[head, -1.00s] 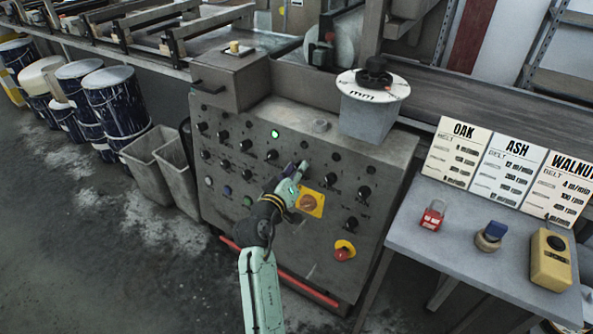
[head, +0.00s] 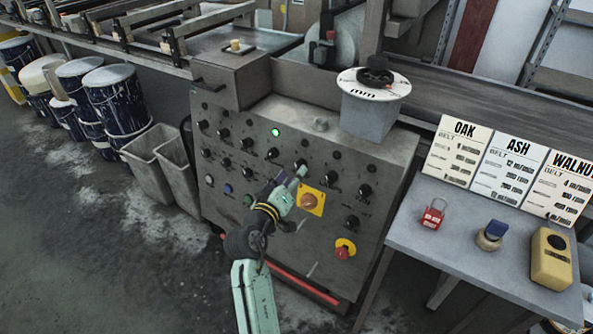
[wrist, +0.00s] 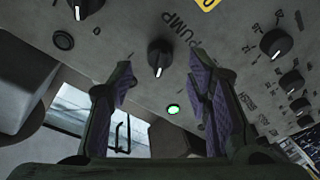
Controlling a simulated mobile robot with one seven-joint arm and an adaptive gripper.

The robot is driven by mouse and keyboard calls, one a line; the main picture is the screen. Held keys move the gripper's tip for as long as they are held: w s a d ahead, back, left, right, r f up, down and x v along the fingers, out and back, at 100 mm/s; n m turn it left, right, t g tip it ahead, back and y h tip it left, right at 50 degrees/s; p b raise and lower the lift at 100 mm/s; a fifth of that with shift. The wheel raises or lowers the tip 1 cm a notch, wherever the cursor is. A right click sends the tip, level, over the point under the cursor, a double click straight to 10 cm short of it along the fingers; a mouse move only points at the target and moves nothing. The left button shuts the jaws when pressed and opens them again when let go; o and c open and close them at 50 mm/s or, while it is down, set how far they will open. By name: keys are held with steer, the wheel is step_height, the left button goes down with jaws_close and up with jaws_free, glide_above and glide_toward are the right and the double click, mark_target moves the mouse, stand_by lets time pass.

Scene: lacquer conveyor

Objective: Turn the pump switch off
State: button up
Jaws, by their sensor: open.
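The pump switch (wrist: 160,55) is a round black knob with a white pointer mark on a grey panel, with the word PUMP beside it. In the wrist view its mark points down in the picture. My gripper (wrist: 161,72) is open, with its two purple-padded fingers on either side of the knob in the picture and nothing between them. I cannot tell whether they touch it. In the head view my gripper (head: 295,178) is at the middle of the control panel (head: 225,212) and hides part of that area.
A yellow-plated orange switch (head: 310,201) is close to my gripper. A red emergency button (head: 343,252) is lower right. A green lamp (head: 275,132) is lit. Other black knobs surround the spot. A side table (head: 450,245) with a padlock and signs stands at right.

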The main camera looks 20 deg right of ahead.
steer(key=v, duration=0.8)
steer(key=shift+s+a, duration=0.15)
